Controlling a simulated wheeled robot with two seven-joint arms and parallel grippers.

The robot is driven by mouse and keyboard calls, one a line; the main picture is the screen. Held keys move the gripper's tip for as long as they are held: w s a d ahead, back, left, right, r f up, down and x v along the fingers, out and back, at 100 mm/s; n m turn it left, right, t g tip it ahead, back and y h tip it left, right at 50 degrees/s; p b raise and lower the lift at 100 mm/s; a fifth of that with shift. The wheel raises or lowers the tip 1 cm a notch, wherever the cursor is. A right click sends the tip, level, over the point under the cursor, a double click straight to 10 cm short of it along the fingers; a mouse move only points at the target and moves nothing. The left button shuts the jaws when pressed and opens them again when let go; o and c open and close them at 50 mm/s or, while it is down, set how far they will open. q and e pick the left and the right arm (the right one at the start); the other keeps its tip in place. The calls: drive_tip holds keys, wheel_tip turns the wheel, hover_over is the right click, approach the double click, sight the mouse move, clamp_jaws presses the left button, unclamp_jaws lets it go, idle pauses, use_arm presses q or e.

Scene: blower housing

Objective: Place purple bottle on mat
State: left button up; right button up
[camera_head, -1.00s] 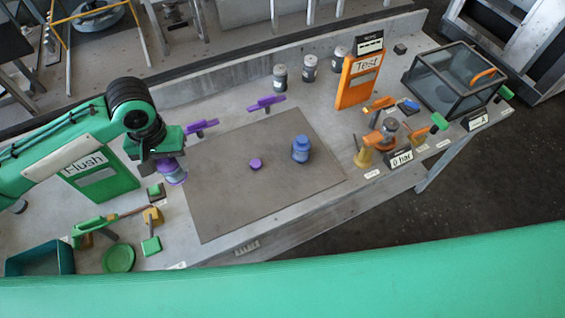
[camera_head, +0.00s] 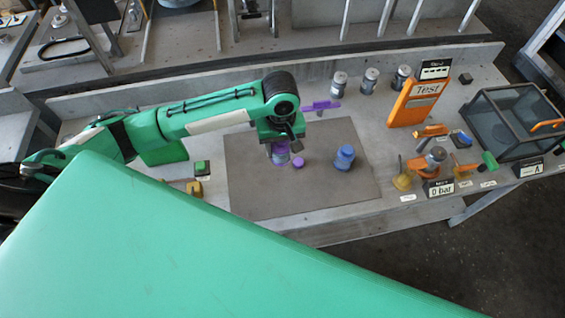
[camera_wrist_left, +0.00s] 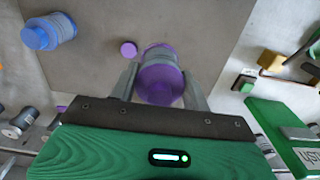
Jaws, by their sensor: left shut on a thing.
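My left gripper (camera_head: 279,146) is shut on the purple bottle (camera_head: 280,155), which hangs below it over the grey-brown mat (camera_head: 260,200). In the left wrist view the purple bottle (camera_wrist_left: 161,80) is between the two fingers of the left gripper (camera_wrist_left: 161,85). Whether the bottle's base touches the mat cannot be told. A small purple cap (camera_head: 298,162) lies on the mat just right of the bottle, and it also shows in the left wrist view (camera_wrist_left: 129,49). My right gripper is not in view.
A blue bottle (camera_head: 344,157) stands on the mat to the right. A purple valve (camera_head: 322,106) and several grey jars (camera_head: 338,84) are behind the mat. An orange Test panel (camera_head: 415,101) and a glass box (camera_head: 515,122) stand further right. The mat's front part is clear.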

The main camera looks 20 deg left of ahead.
sight(281, 157)
use_arm(q)
wheel_tip(281, 157, down, 6)
drive_tip(key=shift+r, duration=0.25)
drive_tip(key=shift+f+p, duration=0.5)
drive_tip(key=shift+f, duration=1.7)
drive_tip(key=o, duration=1.1)
drive_tip(key=shift+f, duration=0.1)
drive_tip(key=shift+o, duration=0.2)
drive_tip(key=shift+r, duration=0.4)
wheel_tip(281, 157, up, 12)
drive_tip(key=shift+f+b, duration=0.25)
drive_tip(key=shift+b, duration=0.8)
